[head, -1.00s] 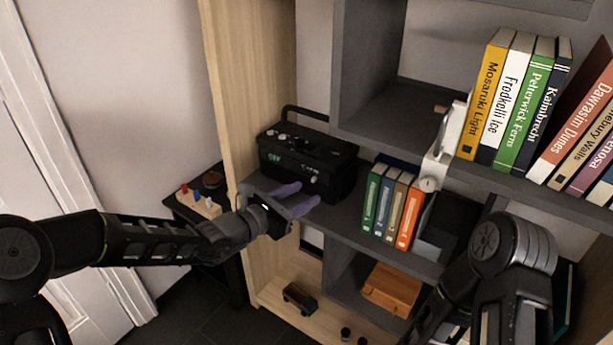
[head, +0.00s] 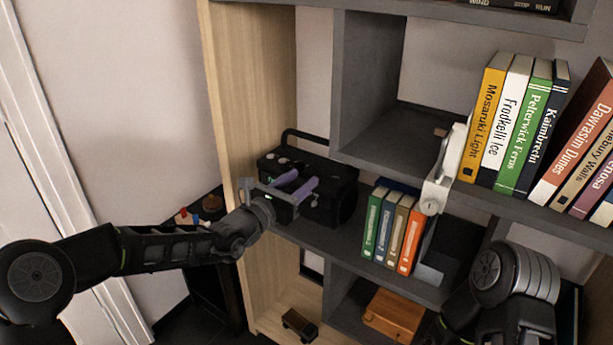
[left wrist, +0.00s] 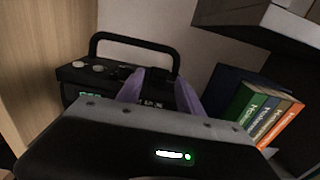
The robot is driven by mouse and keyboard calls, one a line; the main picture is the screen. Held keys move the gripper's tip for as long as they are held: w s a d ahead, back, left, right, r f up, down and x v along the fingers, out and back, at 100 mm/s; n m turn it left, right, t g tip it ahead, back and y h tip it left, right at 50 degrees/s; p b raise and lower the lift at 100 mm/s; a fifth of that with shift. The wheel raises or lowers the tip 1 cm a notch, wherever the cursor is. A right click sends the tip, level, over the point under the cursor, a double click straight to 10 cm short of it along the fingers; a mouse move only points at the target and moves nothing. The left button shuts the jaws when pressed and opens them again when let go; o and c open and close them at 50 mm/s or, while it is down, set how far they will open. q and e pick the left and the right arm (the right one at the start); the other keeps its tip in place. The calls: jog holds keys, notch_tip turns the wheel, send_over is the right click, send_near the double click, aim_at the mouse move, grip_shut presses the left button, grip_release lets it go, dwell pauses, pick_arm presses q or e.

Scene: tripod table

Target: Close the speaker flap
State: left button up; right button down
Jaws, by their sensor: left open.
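The speaker is a black box (head: 341,194) with a carrying handle, standing on the grey shelf at the left of the bookcase. In the left wrist view the speaker (left wrist: 75,75) shows round knobs and a partly covered green display. My left gripper (head: 301,180) is open, its two purple fingers pointing at the speaker's front and covering part of it. In the left wrist view the gripper (left wrist: 161,78) has nothing between its fingers. I cannot make out the flap or tell its position; contact with the speaker is unclear. My right gripper is out of view.
Small books (head: 388,226) stand right of the speaker, near a white object (head: 440,185) at the upper shelf's edge. Larger books (head: 520,125) fill the upper right. A wooden box (head: 394,314) sits below. The pale side panel (head: 250,90) is close to my left gripper.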

aim_at(309, 174)
pick_arm(q)
jog(key=shift+x, duration=1.55)
jog(key=shift+c, duration=0.4)
grip_shut()
